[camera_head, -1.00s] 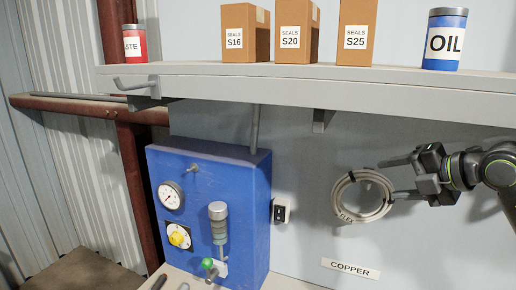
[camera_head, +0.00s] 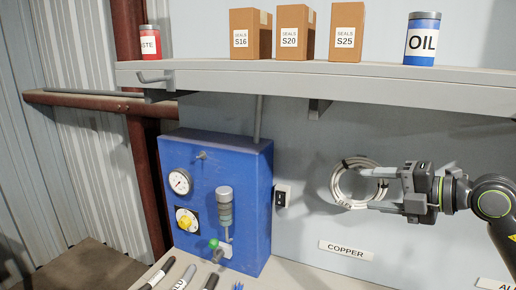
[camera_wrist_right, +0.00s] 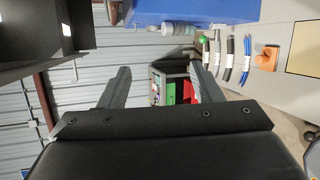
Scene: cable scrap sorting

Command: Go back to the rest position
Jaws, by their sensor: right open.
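A pale ring of coiled cable (camera_head: 338,187) hangs on the grey wall above the COPPER label (camera_head: 346,250) in the head view. My right gripper (camera_head: 372,190) comes in from the right with its two fingers spread, overlapping the right part of the coil in the picture. Whether the fingers touch the coil cannot be told. In the right wrist view the right gripper (camera_wrist_right: 160,75) is open, with nothing held between its fingers. My left gripper is not in view.
A shelf (camera_head: 235,76) with boxes and cans runs above the arm. A blue panel (camera_head: 255,200) with a gauge and valve stands left. In the wrist view, several cable pieces (camera_wrist_right: 228,62) lie on the bench, and red and green bins (camera_wrist_right: 172,90) show behind the fingers.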

